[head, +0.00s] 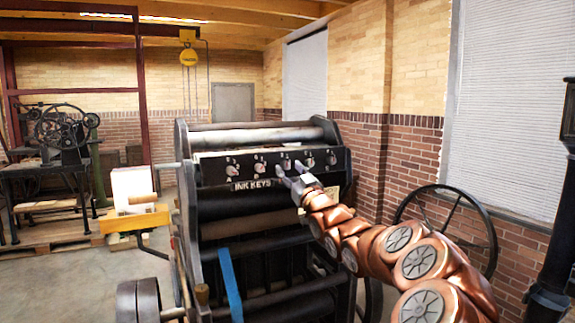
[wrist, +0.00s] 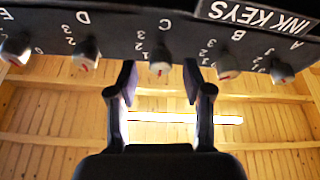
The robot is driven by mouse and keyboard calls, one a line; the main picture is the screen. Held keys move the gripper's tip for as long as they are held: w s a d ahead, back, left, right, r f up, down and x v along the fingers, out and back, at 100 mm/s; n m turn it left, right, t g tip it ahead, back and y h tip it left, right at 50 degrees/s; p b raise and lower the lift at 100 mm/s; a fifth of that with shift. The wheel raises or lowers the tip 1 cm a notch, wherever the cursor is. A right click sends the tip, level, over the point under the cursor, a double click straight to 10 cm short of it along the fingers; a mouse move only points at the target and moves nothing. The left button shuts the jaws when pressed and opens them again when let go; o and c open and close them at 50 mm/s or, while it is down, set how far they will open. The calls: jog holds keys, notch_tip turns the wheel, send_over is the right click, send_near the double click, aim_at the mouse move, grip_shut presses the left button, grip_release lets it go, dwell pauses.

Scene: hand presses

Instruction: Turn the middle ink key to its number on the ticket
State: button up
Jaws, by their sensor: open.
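The middle ink key, C (wrist: 159,68), is a pale knob with a red mark on the dark key panel (head: 212,172). Its red mark faces the lower side of the knob in the wrist view, where the lettering is upside down. The numbers 3 and 2 show beside it; which number the mark meets I cannot tell. My gripper (wrist: 160,82) is open and empty, with one finger on each side of key C. In the head view my gripper (head: 289,174) is in front of the panel by the middle key (head: 285,163).
Keys D (wrist: 86,54) and B (wrist: 227,66) flank the middle key close outside my fingers. The INK KEYS label (head: 251,184) is on the panel. A large handwheel (head: 489,240) stands right of the press.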

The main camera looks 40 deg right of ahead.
jog(key=shift+x, duration=0.9)
jog(key=shift+f, duration=0.15)
grip_shut()
